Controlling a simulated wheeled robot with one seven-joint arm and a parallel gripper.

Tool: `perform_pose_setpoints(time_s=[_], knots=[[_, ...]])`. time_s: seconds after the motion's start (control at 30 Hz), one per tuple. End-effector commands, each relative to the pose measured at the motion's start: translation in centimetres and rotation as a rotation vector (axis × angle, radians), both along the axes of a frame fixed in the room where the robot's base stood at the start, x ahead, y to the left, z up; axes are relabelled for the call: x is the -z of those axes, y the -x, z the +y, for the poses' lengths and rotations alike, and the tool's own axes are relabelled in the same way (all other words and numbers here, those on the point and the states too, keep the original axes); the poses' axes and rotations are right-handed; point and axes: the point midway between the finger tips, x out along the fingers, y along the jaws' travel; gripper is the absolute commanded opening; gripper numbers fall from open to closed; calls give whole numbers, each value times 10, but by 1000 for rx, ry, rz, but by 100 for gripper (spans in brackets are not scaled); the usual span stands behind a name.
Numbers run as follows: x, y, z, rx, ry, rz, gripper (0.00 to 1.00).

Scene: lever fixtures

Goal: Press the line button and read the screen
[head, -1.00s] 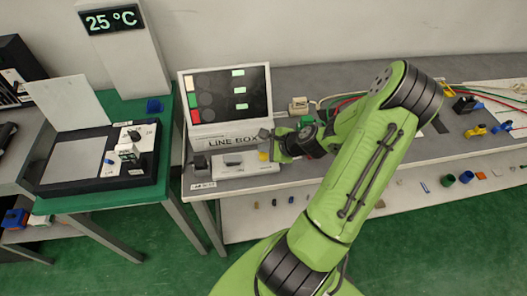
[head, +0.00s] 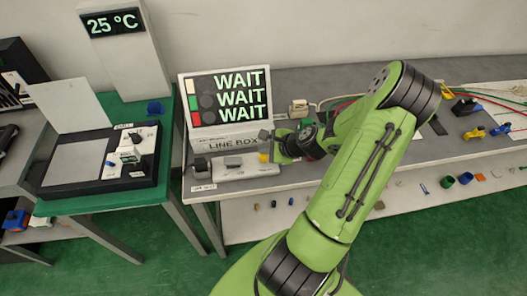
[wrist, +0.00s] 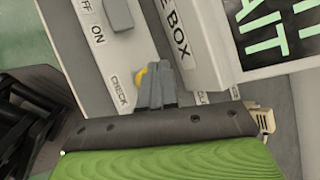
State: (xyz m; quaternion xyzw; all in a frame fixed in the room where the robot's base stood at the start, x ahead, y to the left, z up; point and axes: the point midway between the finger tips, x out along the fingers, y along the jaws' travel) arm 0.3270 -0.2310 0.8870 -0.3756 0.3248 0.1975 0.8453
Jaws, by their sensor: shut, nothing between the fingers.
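The line box (head: 233,145) stands on the grey bench, with its screen (head: 228,97) above the label. The screen shows WAIT in green on three rows, beside white, green-dark and red patches at its left edge. In front lies a grey control panel (head: 232,169) with a yellow button (head: 264,157) at its right end. In the wrist view the yellow button (wrist: 140,77) shows beside the CHECK label, partly hidden by my fingers. My gripper (wrist: 157,72) is shut and empty, its fingertips at the button. I cannot tell whether they touch it. My gripper (head: 265,140) also shows in the head view.
A green table (head: 100,200) at left holds a black device with a white lid and a tall 25 °C display (head: 114,22). A beige block (head: 299,107) and cables lie behind my arm. Small coloured parts lie on the lower shelf and at right.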

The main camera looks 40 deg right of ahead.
Motion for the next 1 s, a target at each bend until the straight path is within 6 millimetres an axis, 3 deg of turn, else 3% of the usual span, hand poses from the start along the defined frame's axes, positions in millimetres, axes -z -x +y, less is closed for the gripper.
perform_pose_setpoints(time_s=[0.1,0.47,1.0], knots=[[-10,0,0,0,0,0,0],[-12,0,0,0,0,0,0],[-62,0,0,-1,0,-1,0]])
